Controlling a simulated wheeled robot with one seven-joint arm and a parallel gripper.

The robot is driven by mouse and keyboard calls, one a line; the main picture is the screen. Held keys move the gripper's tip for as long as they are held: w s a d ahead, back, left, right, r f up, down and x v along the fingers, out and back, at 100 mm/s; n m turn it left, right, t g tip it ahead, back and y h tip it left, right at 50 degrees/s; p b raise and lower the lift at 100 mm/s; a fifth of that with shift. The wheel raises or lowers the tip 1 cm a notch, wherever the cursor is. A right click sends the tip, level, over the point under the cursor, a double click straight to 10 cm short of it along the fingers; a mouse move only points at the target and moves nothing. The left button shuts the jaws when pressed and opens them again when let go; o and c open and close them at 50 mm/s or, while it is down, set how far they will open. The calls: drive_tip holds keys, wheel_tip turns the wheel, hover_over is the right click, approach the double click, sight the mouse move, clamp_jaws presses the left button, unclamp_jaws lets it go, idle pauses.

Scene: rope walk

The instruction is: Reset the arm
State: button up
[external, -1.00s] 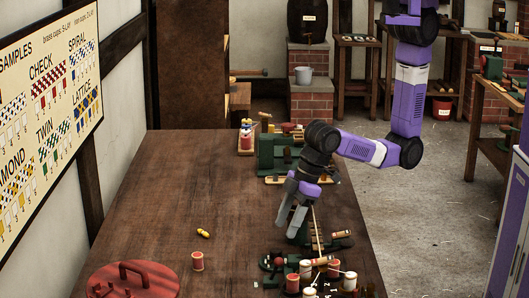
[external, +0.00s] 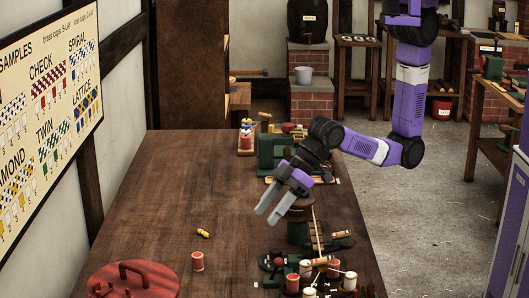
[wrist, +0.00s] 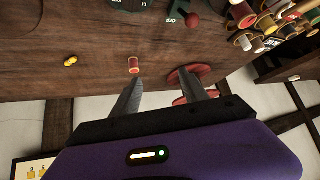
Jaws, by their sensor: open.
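My purple arm reaches in from the right, and my gripper (external: 268,215) hangs above the middle of the dark wooden table (external: 165,195). Its two grey fingers are apart with nothing between them. In the wrist view the open fingers (wrist: 168,92) point over the table. A red spool with pale ends (external: 197,261) stands on the table to the left of and nearer than my gripper. It also shows in the wrist view (wrist: 134,65), beyond one fingertip. A small yellow piece (external: 203,233) lies on the table behind the spool.
A cluster of spools on a green stand (external: 306,268) is at the front right, close by my gripper. A green machine (external: 272,153) stands farther back. The table's left middle is clear.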

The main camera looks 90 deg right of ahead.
drive_tip(key=s+d+r+t+b, duration=0.1)
drive_tip(key=s+d+r+t, duration=0.1)
drive_tip(key=d, duration=0.3)
drive_tip(key=s+d+r+m+t+b, duration=0.1)
drive_tip(key=s+d+r+t, duration=0.1)
drive_tip(key=s+d, duration=0.3)
drive_tip(key=s+d+r+t+y+b, duration=0.1)
drive_tip(key=s+d+r+t, duration=0.1)
drive_tip(key=d, duration=0.4)
drive_tip(key=shift+s+d+t, duration=0.35)
drive_tip(key=shift+s+t, duration=0.4)
drive_tip(key=shift+t, duration=0.35)
drive_tip(key=s+d+f+m+h+b, duration=0.1)
drive_tip(key=s+d+m+h, duration=0.1)
drive_tip(key=s+d, duration=0.2)
drive_tip(key=s+d+f+m+g+h+b, duration=0.1)
drive_tip(key=s+d, duration=0.4)
drive_tip(key=s, duration=0.6)
drive_tip(key=shift+d+f+m+h+b, duration=0.15)
drive_tip(key=shift+m+h+b, duration=0.55)
drive_tip(key=shift+h, duration=0.4)
